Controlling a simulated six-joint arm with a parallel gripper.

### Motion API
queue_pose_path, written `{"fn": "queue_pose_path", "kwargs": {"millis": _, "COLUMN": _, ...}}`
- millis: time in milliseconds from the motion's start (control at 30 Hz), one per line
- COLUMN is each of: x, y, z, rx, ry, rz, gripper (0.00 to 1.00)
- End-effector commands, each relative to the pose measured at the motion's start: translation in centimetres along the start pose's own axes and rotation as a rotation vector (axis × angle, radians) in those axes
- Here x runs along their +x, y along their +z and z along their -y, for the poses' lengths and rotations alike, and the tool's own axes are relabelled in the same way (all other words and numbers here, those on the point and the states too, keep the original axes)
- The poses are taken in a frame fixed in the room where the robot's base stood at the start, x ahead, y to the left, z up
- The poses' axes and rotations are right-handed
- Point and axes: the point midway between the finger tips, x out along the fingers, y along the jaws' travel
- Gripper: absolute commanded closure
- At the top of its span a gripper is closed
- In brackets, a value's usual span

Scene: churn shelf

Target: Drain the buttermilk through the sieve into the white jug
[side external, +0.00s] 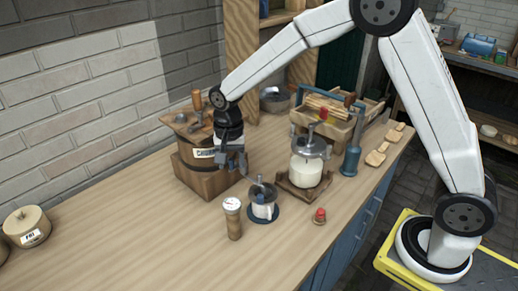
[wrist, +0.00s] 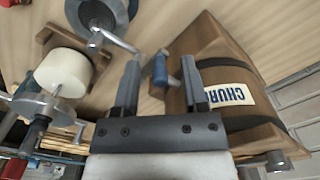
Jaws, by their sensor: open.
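The wooden churn (side external: 204,180), lettered "CHURN", stands near the wall; its label also shows at right in the wrist view (wrist: 226,94). A blue-handled tap or lever (wrist: 160,68) is at the churn's side. My gripper (side external: 236,160) is open at the churn's front; in the wrist view its fingers (wrist: 160,75) lie on either side of the blue handle, and contact cannot be told. A small white vessel (side external: 263,210), probably the jug, stands on a blue base in front of the churn. A round grey top with a handle, perhaps the sieve (wrist: 98,14), is over it.
A glass jar of white contents (side external: 307,172) with a crank lid stands on a wooden tray to the right.

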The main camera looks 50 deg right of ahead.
Motion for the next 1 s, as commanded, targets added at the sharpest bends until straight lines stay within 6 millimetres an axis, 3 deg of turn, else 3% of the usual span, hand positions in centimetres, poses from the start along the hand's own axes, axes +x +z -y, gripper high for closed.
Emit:
{"fn": "queue_pose_path", "kwargs": {"millis": 67, "x": 0.0, "y": 0.0, "z": 0.0, "rx": 0.0, "ry": 0.0, "rz": 0.0, "gripper": 0.48}}
{"fn": "queue_pose_path", "kwargs": {"millis": 233, "x": -0.02, "y": 0.0, "z": 0.0, "rx": 0.0, "ry": 0.0, "rz": 0.0, "gripper": 1.0}}
{"fn": "queue_pose_path", "kwargs": {"millis": 667, "x": -0.05, "y": 0.07, "z": -0.08, "rx": -0.026, "ry": 0.0, "rz": 0.0, "gripper": 1.0}}
{"fn": "queue_pose_path", "kwargs": {"millis": 1000, "x": -0.04, "y": 0.51, "z": -0.63, "rx": -0.189, "ry": 0.0, "rz": 0.001, "gripper": 1.0}}
